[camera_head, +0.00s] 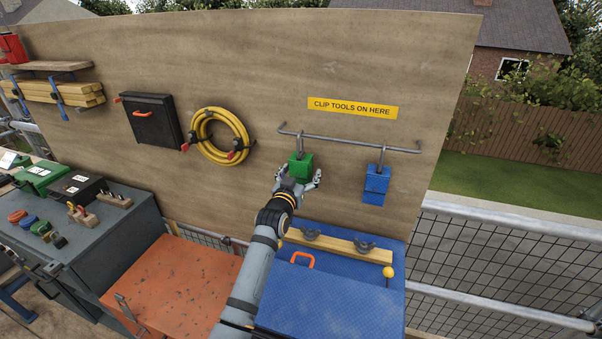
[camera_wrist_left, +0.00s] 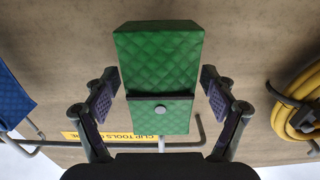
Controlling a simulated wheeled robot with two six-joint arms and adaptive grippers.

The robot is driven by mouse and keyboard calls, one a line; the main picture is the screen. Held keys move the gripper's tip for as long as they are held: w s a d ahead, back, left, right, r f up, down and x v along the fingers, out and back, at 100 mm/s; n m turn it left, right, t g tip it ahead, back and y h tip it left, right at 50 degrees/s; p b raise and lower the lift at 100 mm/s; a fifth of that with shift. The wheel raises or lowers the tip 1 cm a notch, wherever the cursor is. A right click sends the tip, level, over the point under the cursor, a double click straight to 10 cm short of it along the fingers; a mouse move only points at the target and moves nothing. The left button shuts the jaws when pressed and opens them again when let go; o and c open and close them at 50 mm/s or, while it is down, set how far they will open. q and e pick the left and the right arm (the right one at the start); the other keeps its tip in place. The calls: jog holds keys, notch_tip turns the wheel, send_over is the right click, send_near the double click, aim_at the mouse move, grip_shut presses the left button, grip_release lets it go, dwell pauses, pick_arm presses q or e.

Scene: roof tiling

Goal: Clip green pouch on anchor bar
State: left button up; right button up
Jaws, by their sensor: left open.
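The green pouch (camera_head: 301,165) hangs upright just below the left part of the grey anchor bar (camera_head: 350,142), under the yellow sign (camera_head: 352,108). A grey clip joins its top to the bar, though the hook itself is too small to judge. My left gripper (camera_head: 299,179) is open at the pouch's lower part. In the left wrist view, the quilted green pouch (camera_wrist_left: 160,60) lies between the spread fingers (camera_wrist_left: 160,88), with a gap at each side. The bar (camera_wrist_left: 60,144) shows behind it. My right gripper is not in view.
A blue pouch (camera_head: 376,184) hangs from the bar's right part. A coiled yellow hose (camera_head: 222,113) and a black case (camera_head: 152,122) are on the plywood board to the left. A blue box (camera_head: 330,303) with a wooden strip stands below. The board between the pouches is clear.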

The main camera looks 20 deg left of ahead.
pick_arm(q)
jog(key=shift+f, duration=0.15)
jog(key=shift+s, duration=0.35)
jog(key=s, duration=1.1)
jog(key=shift+s+a, duration=0.15)
jog(key=shift+a, duration=0.05)
